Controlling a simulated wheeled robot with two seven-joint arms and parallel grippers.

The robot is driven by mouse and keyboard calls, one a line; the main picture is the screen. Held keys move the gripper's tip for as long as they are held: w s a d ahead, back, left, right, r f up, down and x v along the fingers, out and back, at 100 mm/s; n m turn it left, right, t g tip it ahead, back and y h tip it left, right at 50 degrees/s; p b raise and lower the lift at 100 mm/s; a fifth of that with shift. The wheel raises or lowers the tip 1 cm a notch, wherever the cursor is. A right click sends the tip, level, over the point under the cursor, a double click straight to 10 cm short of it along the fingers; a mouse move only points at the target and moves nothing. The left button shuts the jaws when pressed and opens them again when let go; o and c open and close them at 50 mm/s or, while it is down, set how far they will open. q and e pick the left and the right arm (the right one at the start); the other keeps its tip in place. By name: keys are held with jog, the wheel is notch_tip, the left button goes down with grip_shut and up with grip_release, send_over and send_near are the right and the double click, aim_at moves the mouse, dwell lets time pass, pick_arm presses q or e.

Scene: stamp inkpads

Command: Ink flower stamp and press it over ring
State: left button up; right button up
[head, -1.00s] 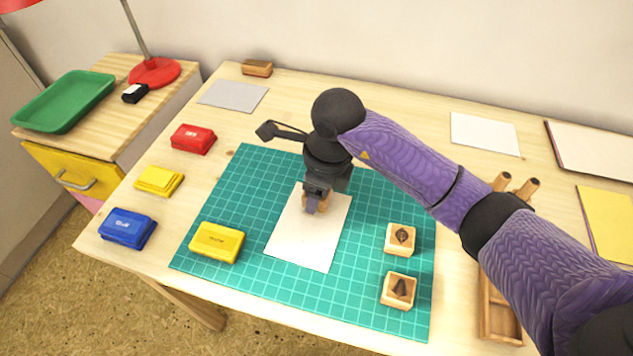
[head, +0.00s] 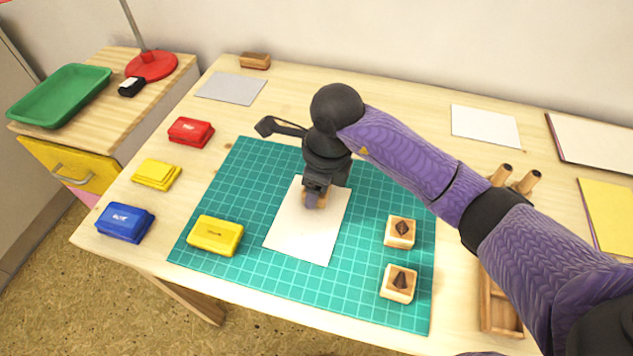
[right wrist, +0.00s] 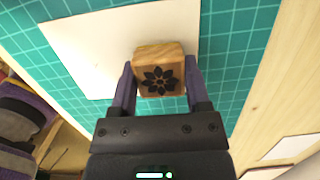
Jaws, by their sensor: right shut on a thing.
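My right gripper (head: 313,200) is shut on the wooden flower stamp (right wrist: 158,70), whose top shows a dark flower mark in the right wrist view. The stamp is over the white paper (head: 290,242) on the green cutting mat; I cannot tell whether it touches the paper. No printed ring shows on the visible paper; the gripper and stamp hide part of it. A yellow inkpad (head: 215,235) sits on the mat, left of the paper. Red (head: 190,132), yellow (head: 157,174) and blue (head: 125,222) inkpads stand left of the mat. My left gripper is out of view.
Two other wooden stamps (head: 400,231) (head: 398,283) stand on the mat's right side. A wooden tray (head: 500,305) lies right of the mat, partly behind my arm. A grey sheet (head: 231,88) and a wooden block (head: 255,61) are at the back left.

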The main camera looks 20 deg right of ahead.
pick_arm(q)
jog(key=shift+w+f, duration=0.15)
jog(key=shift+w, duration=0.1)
pick_arm(e)
jog(key=shift+f, duration=0.1)
jog(key=shift+f, duration=0.1)
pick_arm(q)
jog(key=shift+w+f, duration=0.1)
pick_arm(e)
jog(key=shift+f, duration=0.1)
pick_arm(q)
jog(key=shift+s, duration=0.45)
pick_arm(e)
jog(key=shift+f, duration=0.15)
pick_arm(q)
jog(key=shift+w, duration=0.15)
pick_arm(e)
jog(key=shift+r+p, duration=0.4)
jog(key=shift+r, duration=0.25)
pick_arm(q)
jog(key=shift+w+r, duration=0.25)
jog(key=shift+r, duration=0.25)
